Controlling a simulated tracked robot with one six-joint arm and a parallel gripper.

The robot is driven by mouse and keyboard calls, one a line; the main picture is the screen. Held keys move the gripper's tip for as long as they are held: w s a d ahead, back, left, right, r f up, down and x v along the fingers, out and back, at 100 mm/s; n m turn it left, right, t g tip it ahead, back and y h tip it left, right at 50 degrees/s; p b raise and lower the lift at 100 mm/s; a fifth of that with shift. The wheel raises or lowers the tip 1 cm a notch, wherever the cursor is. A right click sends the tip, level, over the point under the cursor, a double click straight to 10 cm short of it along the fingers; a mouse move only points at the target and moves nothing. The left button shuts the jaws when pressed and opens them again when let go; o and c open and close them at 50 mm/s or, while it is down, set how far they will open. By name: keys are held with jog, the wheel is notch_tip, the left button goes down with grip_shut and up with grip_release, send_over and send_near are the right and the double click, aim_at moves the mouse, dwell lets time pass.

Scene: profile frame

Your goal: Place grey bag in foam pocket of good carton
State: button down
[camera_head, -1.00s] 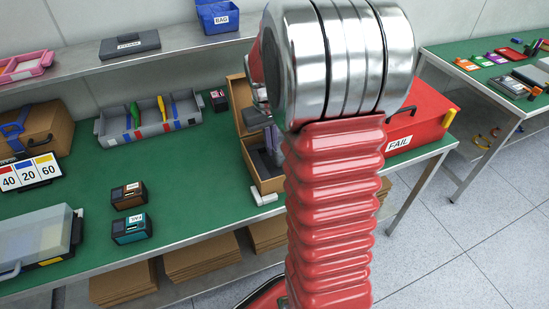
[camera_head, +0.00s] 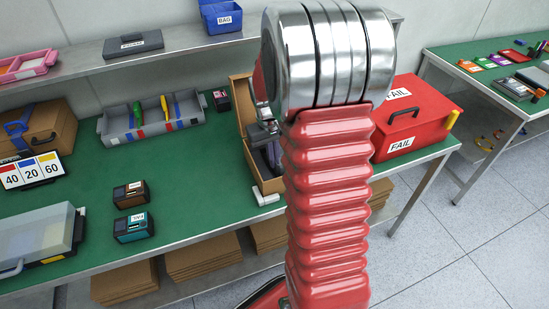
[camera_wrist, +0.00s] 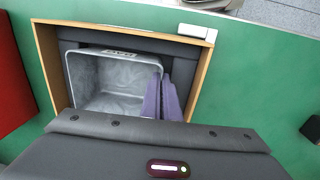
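The open brown carton (camera_wrist: 42,62) with dark foam (camera_wrist: 186,50) fills the middle of the wrist view; in the head view the carton (camera_head: 243,118) stands on the green bench, partly behind my arm. The grey bag (camera_wrist: 105,85), an open-topped pouch with a label at its far rim, lies within the carton's outline, towards the left. I cannot tell how deep it sits in the foam pocket. My gripper (camera_wrist: 161,98) has its two purple-grey fingers close together at the bag's right wall, one finger inside it and one outside. The bag's near end is hidden by my gripper body.
A red FAIL box (camera_head: 415,118) stands close right of the carton. A small white block (camera_wrist: 196,32) lies by the carton's edge. A grey tool tray (camera_head: 150,122) and two small boxes (camera_head: 133,226) are to the left. Bare green bench lies between them.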

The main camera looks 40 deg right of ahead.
jog(key=c, duration=2)
grip_release()
jog(key=shift+c, duration=0.2)
notch_tip(320, 180, up, 12)
jog(key=shift+w+a, duration=0.15)
jog(key=shift+a, duration=0.3)
